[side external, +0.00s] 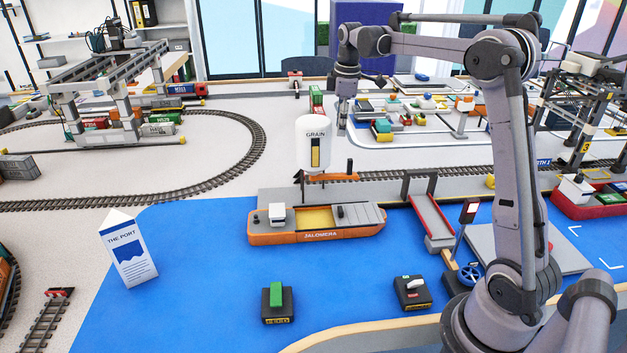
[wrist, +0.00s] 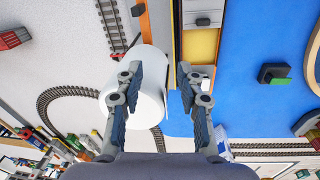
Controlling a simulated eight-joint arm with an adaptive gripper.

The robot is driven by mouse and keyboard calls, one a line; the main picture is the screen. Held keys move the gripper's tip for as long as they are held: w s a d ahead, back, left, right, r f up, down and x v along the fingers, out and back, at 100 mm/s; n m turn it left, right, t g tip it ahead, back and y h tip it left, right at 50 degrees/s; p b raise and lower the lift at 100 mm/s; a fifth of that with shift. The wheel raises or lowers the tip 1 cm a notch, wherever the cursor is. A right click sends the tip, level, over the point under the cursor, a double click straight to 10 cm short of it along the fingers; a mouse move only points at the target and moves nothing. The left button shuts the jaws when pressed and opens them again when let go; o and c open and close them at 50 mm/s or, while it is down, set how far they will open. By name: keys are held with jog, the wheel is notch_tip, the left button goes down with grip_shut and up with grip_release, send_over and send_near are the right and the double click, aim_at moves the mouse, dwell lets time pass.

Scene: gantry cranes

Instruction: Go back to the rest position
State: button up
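My gripper (side external: 342,120) hangs fingers-down just right of the white GRAIN silo (side external: 313,150) in the side view, raised above the table. In the wrist view my gripper (wrist: 160,75) has its two fingers apart with nothing held between them. The white silo (wrist: 148,88) lies behind and partly under the left finger there; I cannot tell the exact gap between them. My arm reaches from the right front, up and over to the left. The orange ship JALOMERA (side external: 316,223) lies below on the blue water, a yellow hold in its deck.
A green-lever FEED box (side external: 277,304) and a second switch box (side external: 412,293) stand in front. THE PORT sign (side external: 130,250) stands at left. A gantry crane (side external: 108,85) straddles containers at back left, another crane (side external: 582,100) stands at right.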

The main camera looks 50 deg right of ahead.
jog(key=s+a+m+t, duration=0.2)
jog(key=s+a+m, duration=0.1)
jog(key=s+a, duration=0.55)
jog(key=s+a+m+t, duration=0.2)
jog(key=s+a, duration=0.3)
jog(key=a, duration=0.6)
jog(key=s+a+f+m+t, duration=0.2)
jog(key=s+a+f, duration=0.2)
jog(key=s+f, duration=0.1)
jog(key=shift+s+a+m+y, duration=0.3)
jog(key=shift+s+a, duration=0.05)
jog(key=shift+s, duration=0.2)
